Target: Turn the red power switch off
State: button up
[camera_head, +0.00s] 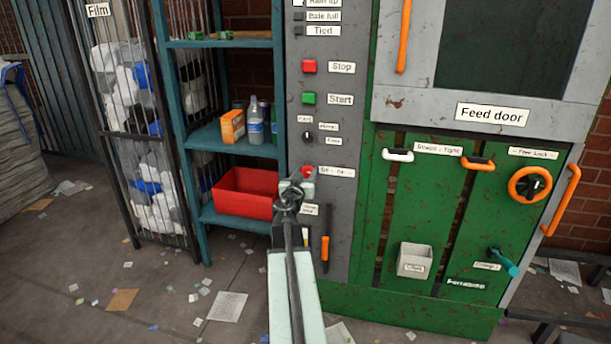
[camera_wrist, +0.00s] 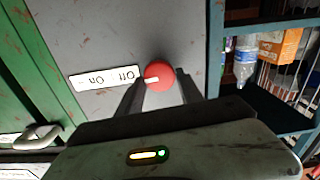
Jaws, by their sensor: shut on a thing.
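The red power switch (camera_wrist: 159,74) is a round knob on the grey control panel, with a short white mark pointing left and slightly down in the wrist view. A white label (camera_wrist: 103,78) reading "Off" and "On" sits beside it, upside down in that view. My gripper (camera_wrist: 160,92) has a dark finger on each side of the knob and is shut on it. In the head view the knob (camera_head: 307,170) shows only in part behind my gripper (camera_head: 298,184), and its label is partly hidden.
Above are a red Stop button (camera_head: 309,66), a green Start button (camera_head: 308,98) and a small black selector (camera_head: 307,136). A blue shelf with a red bin (camera_head: 245,193) stands left.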

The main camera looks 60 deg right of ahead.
jog(key=n, duration=0.4)
jog(key=shift+w, duration=0.1)
jog(key=n, duration=0.4)
jog(key=shift+n, duration=0.3)
jog(key=n, duration=0.4)
jog(key=shift+w+f, duration=0.1)
jog(key=shift+f+n, duration=0.1)
jog(key=shift+n, duration=2)
jog(key=o, duration=1.3)
jog(key=shift+o, duration=0.2)
